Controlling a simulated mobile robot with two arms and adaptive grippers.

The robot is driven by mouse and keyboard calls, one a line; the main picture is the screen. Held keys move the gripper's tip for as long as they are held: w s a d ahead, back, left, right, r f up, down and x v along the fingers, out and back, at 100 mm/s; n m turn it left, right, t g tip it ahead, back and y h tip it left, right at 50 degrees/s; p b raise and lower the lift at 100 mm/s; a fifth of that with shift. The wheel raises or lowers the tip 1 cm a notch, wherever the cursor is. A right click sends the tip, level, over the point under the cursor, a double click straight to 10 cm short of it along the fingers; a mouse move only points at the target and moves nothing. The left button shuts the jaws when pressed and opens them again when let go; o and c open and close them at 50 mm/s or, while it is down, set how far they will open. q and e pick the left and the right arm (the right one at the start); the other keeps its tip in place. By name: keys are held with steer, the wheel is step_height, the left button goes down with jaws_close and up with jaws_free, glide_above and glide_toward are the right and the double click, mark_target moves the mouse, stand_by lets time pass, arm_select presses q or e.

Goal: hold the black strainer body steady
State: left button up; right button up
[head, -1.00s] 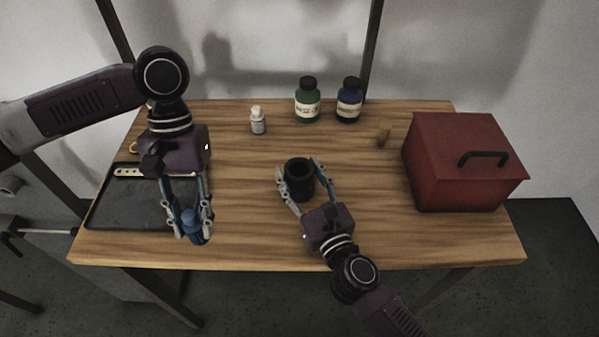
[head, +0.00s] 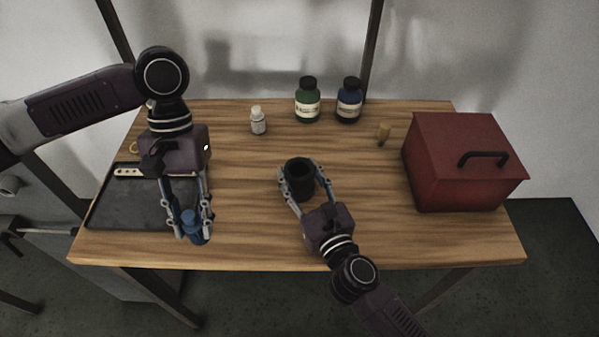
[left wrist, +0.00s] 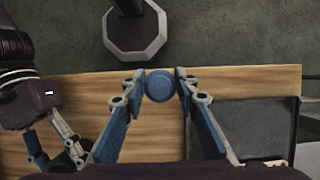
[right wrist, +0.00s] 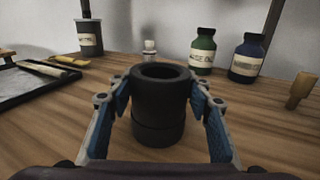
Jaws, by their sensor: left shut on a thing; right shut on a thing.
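The black strainer body (head: 299,182) is a short, dark, open-topped cylinder standing upright on the wooden table, near the middle. My right gripper (head: 300,170) is shut on it, a finger on each side; the right wrist view shows the strainer body (right wrist: 158,108) large between the blue finger pads. My left gripper (head: 191,226) points down near the table's front left edge and is shut on a blue round-topped piece (head: 192,217). That blue piece (left wrist: 159,86) sits between the fingertips in the left wrist view; its lower part is hidden.
A dark tray (head: 105,206) lies at the left, partly behind my left arm. A white bottle (head: 258,122), a green bottle (head: 307,103), a blue bottle (head: 348,103) and a small brass-coloured piece (head: 383,134) stand at the back. A red box (head: 455,165) is at the right.

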steer(key=c, duration=0.5)
arm_select(q)
steer(key=w+d+r+n+t+h, duration=0.1)
steer(key=w+d+r+n+h, duration=0.1)
steer(key=w+d+r+n, duration=0.2)
steer(key=w+d+r+n+t+h, duration=0.2)
steer(key=w+d+n, duration=0.8)
steer(key=d, duration=0.5)
steer(key=shift+w+r+n, duration=0.3)
steer(key=shift+w+r, duration=0.55)
steer(key=shift+w, duration=0.15)
